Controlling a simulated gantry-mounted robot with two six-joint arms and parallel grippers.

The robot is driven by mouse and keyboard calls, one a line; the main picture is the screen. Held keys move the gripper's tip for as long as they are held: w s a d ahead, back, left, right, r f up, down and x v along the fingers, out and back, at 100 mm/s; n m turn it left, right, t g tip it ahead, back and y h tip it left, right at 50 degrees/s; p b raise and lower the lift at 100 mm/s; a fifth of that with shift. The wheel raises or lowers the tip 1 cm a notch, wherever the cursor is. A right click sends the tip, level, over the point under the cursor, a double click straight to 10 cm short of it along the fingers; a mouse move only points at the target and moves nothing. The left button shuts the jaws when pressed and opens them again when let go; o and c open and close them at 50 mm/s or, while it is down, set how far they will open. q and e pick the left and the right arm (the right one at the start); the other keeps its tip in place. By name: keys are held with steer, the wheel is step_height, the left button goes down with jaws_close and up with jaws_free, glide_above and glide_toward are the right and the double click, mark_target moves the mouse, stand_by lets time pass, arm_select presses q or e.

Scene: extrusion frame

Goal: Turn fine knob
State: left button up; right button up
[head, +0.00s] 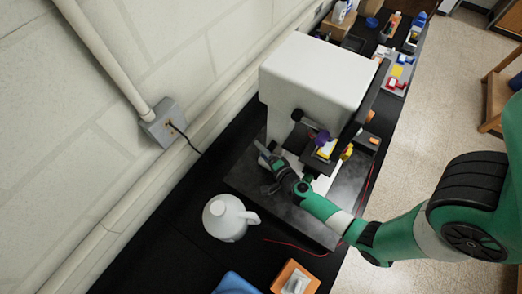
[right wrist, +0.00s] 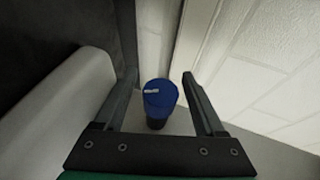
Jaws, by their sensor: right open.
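A round blue knob (right wrist: 160,98) with a small white mark on its face and a dark stem shows in the right wrist view. My right gripper (right wrist: 160,76) is open, with one finger on each side of the knob. A gap shows between the knob and each finger. In the head view my right gripper (head: 266,160) is low beside the near side of the white boxy machine (head: 315,75). The blue knob cannot be made out there. A purple knob (head: 320,138) shows on the machine's front. My left gripper is not in view.
The machine stands on a dark base plate (head: 312,222) on a black bench. A white jug (head: 226,217) stands near the gripper. An orange block (head: 296,277) and a blue item (head: 236,283) lie at the near edge. The wall (head: 150,60) runs along the left.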

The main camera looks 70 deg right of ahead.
steer(key=shift+w+d+f, duration=0.15)
steer(key=shift+w+d, duration=0.15)
steer(key=shift+w, duration=0.1)
jaws_close()
steer(key=f+b, duration=0.1)
steer(key=b, duration=0.3)
steer(key=shift+t+h+b, duration=0.3)
steer(key=shift+t+b, duration=0.05)
steer(key=shift+t, duration=0.05)
steer(key=m+t+h+b, duration=0.1)
steer(key=b, duration=0.5)
steer(key=r+t+b, duration=0.1)
steer(key=t+b, duration=0.1)
steer(key=b, duration=0.4)
steer(key=shift+r+m+h+b, duration=0.25)
steer(key=shift+m+h+b, duration=0.15)
steer(key=shift+r+t, duration=0.3)
steer(key=shift+r, duration=0.15)
